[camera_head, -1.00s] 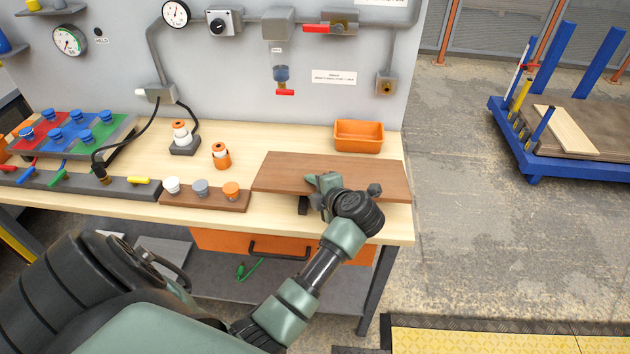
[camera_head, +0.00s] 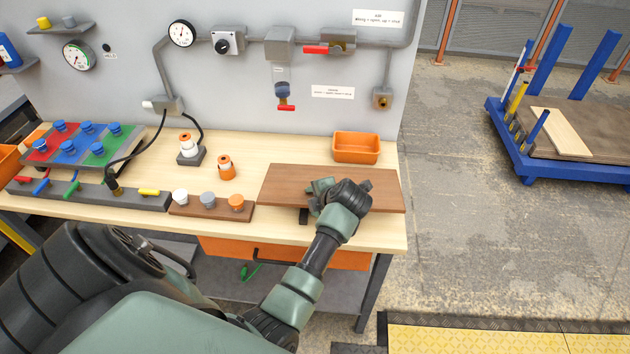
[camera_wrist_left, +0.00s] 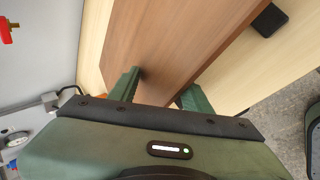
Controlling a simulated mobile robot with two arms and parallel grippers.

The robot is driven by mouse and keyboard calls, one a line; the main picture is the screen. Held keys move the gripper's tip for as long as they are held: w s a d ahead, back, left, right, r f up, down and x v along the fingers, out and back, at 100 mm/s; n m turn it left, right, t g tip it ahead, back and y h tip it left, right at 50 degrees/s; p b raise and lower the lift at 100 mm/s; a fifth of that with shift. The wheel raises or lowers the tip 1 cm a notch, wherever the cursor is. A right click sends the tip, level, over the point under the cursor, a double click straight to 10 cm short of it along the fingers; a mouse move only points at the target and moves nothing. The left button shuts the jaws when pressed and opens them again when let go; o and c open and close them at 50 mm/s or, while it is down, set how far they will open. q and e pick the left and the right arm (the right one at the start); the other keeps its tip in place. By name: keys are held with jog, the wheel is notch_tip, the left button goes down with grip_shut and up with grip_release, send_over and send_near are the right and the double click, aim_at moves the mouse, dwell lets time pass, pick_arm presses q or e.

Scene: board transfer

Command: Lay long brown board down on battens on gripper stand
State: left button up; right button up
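The long brown board (camera_head: 285,180) lies flat near the right end of the workbench. A dark batten (camera_head: 303,215) shows under its front edge, and a black batten end (camera_wrist_left: 269,20) shows beside the board in the left wrist view. My left gripper (camera_head: 320,187) is at the middle of the board, by its front edge. In the left wrist view its two green fingers (camera_wrist_left: 162,84) stand apart, with the board's face (camera_wrist_left: 185,40) showing between them. The left finger overlaps the face and the right one is at the edge. Contact is unclear. My right gripper is not in view.
An orange bin (camera_head: 356,147) stands behind the board. A brown block with several knobs (camera_head: 210,211) is just left of it. A grey panel wall (camera_head: 240,80) with valves and gauges rises behind the workbench (camera_head: 130,210). A blue cart (camera_head: 530,170) stands on the floor at right.

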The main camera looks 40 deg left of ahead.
pick_arm(q)
jog(key=shift+s+d+r+g+h+p, duration=0.15)
jog(key=shift+h+p, duration=0.25)
jog(key=shift+p, duration=0.45)
jog(key=shift+w+a+r+g+h+p, duration=0.1)
jog(key=shift+r+g+h+p, duration=0.25)
jog(key=shift+p, duration=0.45)
jog(key=shift+f+h+p, duration=0.25)
jog(key=shift+h+p, duration=0.1)
jog(key=shift+d, duration=0.1)
jog(key=shift+f, duration=0.1)
jog(key=d+p, duration=0.1)
jog(key=s+d+r+p, duration=0.1)
jog(key=shift+s+d+r+p, duration=0.1)
jog(key=shift+d+r+p, duration=0.1)
jog(key=shift+p, duration=0.15)
jog(key=shift+s+d, duration=0.1)
jog(key=shift+d, duration=0.1)
